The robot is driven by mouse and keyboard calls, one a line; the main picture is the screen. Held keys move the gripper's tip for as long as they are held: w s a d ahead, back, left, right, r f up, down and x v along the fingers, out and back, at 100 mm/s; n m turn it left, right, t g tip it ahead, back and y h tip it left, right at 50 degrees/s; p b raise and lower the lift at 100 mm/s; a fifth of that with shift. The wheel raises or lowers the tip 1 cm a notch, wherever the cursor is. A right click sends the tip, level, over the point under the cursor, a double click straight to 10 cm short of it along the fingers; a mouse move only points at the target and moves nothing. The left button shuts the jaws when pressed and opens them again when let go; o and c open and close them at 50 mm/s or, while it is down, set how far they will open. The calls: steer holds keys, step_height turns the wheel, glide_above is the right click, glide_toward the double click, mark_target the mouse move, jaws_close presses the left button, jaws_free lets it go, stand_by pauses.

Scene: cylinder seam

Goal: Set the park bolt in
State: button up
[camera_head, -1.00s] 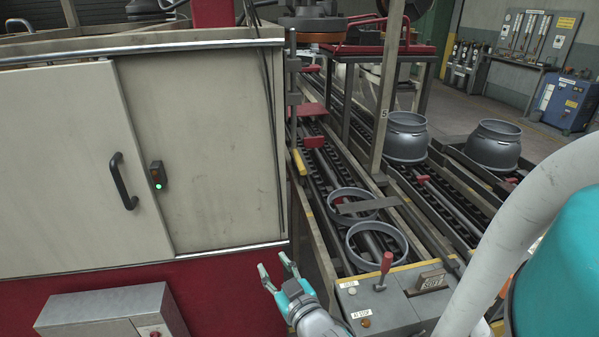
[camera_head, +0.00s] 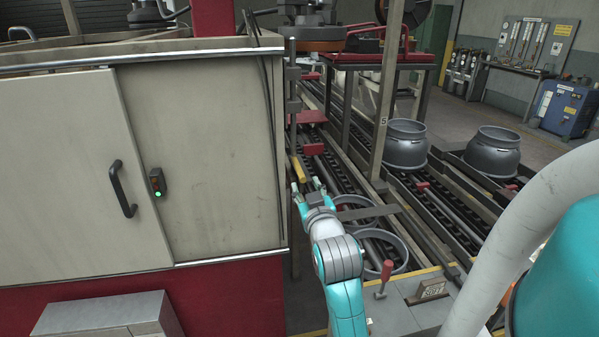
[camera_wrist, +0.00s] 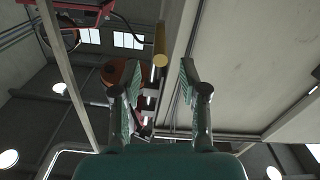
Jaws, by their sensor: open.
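A yellow bar (camera_head: 300,168), which I take to be the park bolt, sits at the right corner of the cabinet, beside the upright post. In the wrist view its round yellow end (camera_wrist: 160,46) shows ahead, between and beyond my fingertips. My gripper (camera_head: 306,186) is open and empty, just below the bar in the head view. In the wrist view the fingers (camera_wrist: 159,80) stand apart with nothing between them. I cannot tell the exact gap to the bar, or how deep it sits.
The cream cabinet (camera_head: 205,150) stands close on the left. Two grey rings (camera_head: 388,250) lie on the conveyor behind my arm, partly hidden. A red-handled lever (camera_head: 386,272) stands on the control box near my arm. Grey drums (camera_head: 405,145) stand farther right.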

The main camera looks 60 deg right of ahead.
mark_target(299, 168)
steer(key=x, duration=0.8)
steer(key=shift+w+d, duration=0.2)
steer(key=shift+w, duration=0.05)
jaws_close()
